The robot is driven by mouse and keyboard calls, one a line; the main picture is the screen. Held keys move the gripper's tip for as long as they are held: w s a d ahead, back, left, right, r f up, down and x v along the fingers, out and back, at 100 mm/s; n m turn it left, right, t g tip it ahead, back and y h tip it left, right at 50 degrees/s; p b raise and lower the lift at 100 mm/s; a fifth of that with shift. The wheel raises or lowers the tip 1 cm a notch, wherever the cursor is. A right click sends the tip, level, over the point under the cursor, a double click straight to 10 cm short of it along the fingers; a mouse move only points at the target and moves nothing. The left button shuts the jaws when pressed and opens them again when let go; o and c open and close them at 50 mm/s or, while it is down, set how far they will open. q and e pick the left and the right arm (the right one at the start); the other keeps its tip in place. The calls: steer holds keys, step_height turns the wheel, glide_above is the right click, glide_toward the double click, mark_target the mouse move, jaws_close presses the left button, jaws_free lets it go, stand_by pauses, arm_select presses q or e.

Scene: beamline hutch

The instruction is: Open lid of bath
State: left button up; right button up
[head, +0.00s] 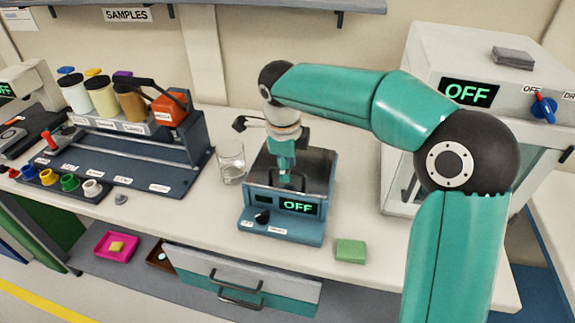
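The bath (284,229) is a teal box in the middle of the bench, with a dark knob and a green OFF display on its front. Its dark, glossy lid (319,165) seems to lie flat across the top. My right gripper (285,178) points down over the lid, close to its front middle. The gripper and wrist hide part of the lid, and I cannot tell whether the fingers touch it or hold anything. The finger gap is too small to make out. My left gripper is not in view.
A clear glass beaker (231,162) stands just left of the bath. A green block (350,250) lies to its front right. A white cabinet (398,178) with an OFF display stands right. A rack (190,137) with bottles stands left. A drawer (240,271) sits below the bench front.

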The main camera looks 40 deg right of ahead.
jaws_close()
stand_by(0.3)
